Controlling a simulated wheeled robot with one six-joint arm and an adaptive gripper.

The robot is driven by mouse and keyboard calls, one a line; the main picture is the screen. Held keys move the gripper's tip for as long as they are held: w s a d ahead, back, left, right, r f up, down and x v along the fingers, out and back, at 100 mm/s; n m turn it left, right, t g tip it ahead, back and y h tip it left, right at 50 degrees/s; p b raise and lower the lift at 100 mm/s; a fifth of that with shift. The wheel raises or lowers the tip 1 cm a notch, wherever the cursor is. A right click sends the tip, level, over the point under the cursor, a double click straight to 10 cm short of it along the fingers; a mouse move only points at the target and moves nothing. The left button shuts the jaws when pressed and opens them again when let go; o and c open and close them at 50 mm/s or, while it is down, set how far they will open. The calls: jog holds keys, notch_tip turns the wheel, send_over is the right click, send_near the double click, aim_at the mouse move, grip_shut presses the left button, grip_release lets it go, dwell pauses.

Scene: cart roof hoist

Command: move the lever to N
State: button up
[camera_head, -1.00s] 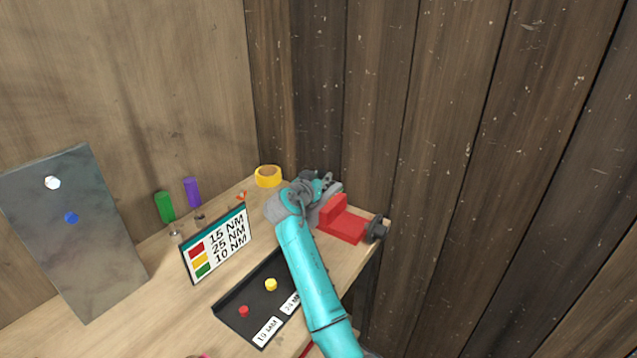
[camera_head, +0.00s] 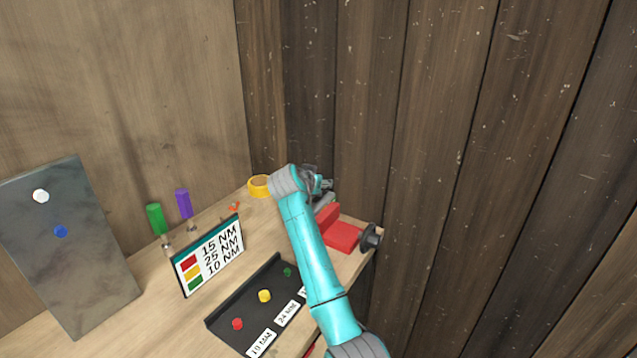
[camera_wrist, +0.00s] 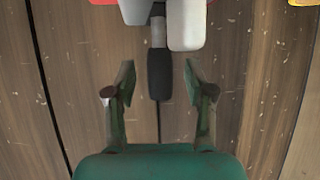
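A black handle (camera_wrist: 159,75) on a short metal rod hangs from a grey and white body (camera_wrist: 186,24) in the wrist view; it looks like the lever. My gripper (camera_wrist: 159,80) is open, with one finger on each side of the handle's lower part. There is a visible gap on both sides, though I cannot tell whether the handle is at fingertip depth. In the head view my gripper (camera_head: 318,182) is at the back of the bench, beside the red vise (camera_head: 341,236), and largely hides the lever. No N mark is readable.
A yellow tape roll (camera_head: 259,186) lies just left of my gripper. A torque sign (camera_head: 209,256), a black tray (camera_head: 245,300) with coloured pieces, green (camera_head: 157,218) and purple (camera_head: 184,203) handles and a grey panel (camera_head: 68,250) stand left. Plank wall (camera_head: 430,150) is close behind.

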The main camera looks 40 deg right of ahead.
jog(key=v, duration=1.2)
dwell(0.4)
